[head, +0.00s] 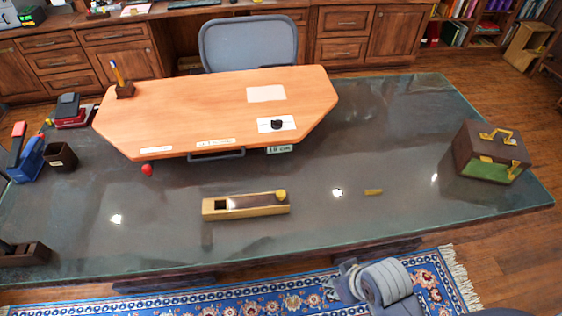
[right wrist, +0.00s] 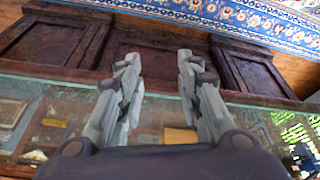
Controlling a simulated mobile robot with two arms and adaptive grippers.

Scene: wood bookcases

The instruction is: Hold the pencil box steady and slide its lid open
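The pencil box (head: 246,206) is a long, light wooden box lying near the front middle of the glass-topped desk. I cannot tell for sure how far the lid is open. My right gripper (right wrist: 157,60) is open and empty in the right wrist view, facing the desk's front edge and dark wooden panels. In the head view only part of my arm shows at the bottom, away from the box. My left gripper is not in view.
The desk (head: 420,130) bears an orange writing board (head: 200,105) behind the box. A brown and green case (head: 492,150) stands at the right, a dark cup (head: 61,157) at the left. Glass around the box is clear.

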